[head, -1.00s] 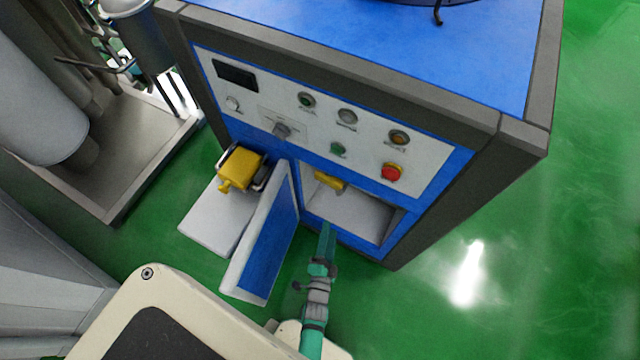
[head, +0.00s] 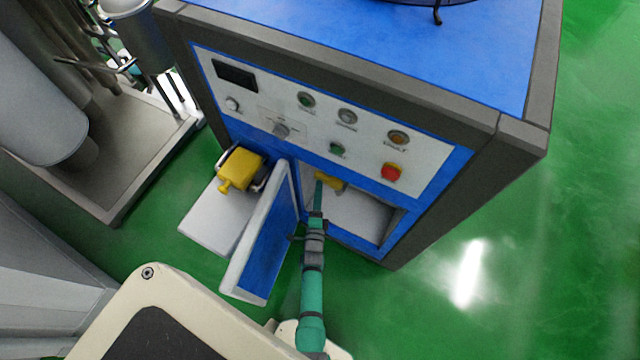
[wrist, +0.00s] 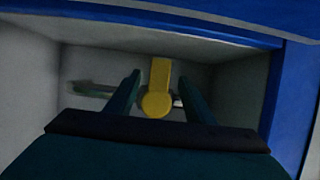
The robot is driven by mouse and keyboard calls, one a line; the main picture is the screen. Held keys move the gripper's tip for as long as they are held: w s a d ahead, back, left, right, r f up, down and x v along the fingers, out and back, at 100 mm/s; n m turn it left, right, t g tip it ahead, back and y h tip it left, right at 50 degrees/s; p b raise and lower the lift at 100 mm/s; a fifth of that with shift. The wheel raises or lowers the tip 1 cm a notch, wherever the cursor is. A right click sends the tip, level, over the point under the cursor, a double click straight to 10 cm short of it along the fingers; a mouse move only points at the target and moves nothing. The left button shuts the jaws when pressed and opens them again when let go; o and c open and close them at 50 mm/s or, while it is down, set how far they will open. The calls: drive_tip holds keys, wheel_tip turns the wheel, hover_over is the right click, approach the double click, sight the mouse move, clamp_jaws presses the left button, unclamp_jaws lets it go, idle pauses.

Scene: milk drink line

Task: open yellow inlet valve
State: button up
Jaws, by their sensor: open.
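The yellow inlet valve handle (head: 330,181) sits inside the open compartment at the front of the blue machine. In the wrist view the yellow handle (wrist: 158,90) stands between my two fingers, with its rounded end toward me and a pipe running sideways behind it. My gripper (head: 318,188) reaches into the compartment opening at the handle. In the wrist view my gripper (wrist: 160,92) is open, one finger on each side of the handle, with visible gaps. Contact cannot be seen.
The blue compartment door (head: 266,235) hangs open to the left of my arm. A yellow device (head: 240,168) rests on a grey plate left of the door. Above the opening is a control panel (head: 290,125) with a red button (head: 391,172). Green floor is clear at right.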

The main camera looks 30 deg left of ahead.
sight(329, 180)
drive_tip(key=shift+x, duration=1.9)
drive_tip(key=shift+w+d, duration=0.1)
clamp_jaws()
